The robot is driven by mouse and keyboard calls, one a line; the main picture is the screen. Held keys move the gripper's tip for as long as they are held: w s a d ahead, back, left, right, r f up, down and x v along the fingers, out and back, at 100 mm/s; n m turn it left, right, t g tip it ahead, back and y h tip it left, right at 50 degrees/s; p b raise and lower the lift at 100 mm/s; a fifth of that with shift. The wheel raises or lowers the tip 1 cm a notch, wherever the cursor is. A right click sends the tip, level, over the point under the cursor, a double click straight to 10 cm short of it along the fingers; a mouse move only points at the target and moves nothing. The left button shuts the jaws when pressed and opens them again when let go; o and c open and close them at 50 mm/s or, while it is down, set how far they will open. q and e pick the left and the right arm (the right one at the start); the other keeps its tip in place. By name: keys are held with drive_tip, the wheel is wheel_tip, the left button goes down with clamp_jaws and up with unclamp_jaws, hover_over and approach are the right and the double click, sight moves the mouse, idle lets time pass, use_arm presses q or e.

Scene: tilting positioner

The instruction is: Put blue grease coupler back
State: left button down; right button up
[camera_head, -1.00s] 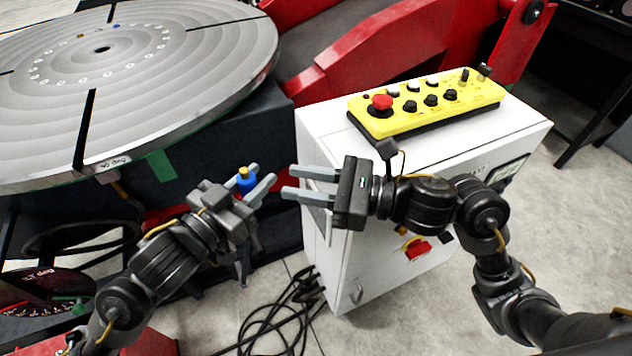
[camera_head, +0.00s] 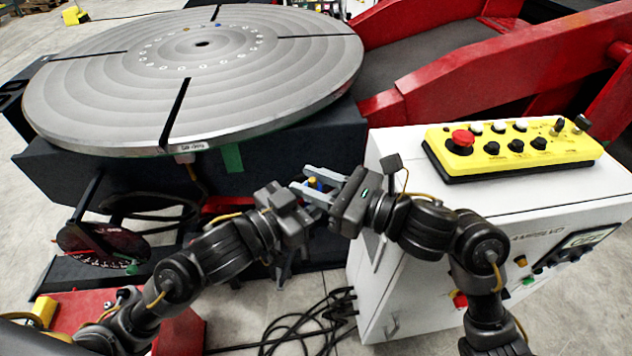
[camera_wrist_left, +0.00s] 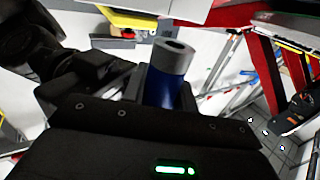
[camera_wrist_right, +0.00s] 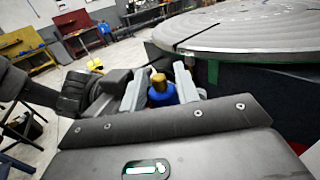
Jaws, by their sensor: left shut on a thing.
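The blue grease coupler (camera_head: 315,184) is a small blue cylinder with a brass-coloured tip. My left gripper (camera_head: 322,187) is shut on it, in the air in front of the positioner. The left wrist view shows its blue body and grey, holed end (camera_wrist_left: 172,60) between the left fingers. My right gripper (camera_head: 312,190) comes from the right, and its fingers overlap the left ones in the head view. In the right wrist view the coupler's brass tip and blue body (camera_wrist_right: 161,96) lie between the spread right fingers, with visible gaps beside it. Contact there cannot be told.
The round grey positioner table (camera_head: 110,90) is behind at the left. A white cabinet (camera_head: 400,290) stands at the right, close to my right arm, with a yellow control box (camera_head: 520,160) on top. Black cables (camera_head: 300,325) lie on the floor below.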

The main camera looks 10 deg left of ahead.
drive_tip(key=c, duration=0.5)
use_arm(q)
drive_tip(key=c, duration=1)
unclamp_jaws()
use_arm(e)
drive_tip(key=shift+c, duration=0.4)
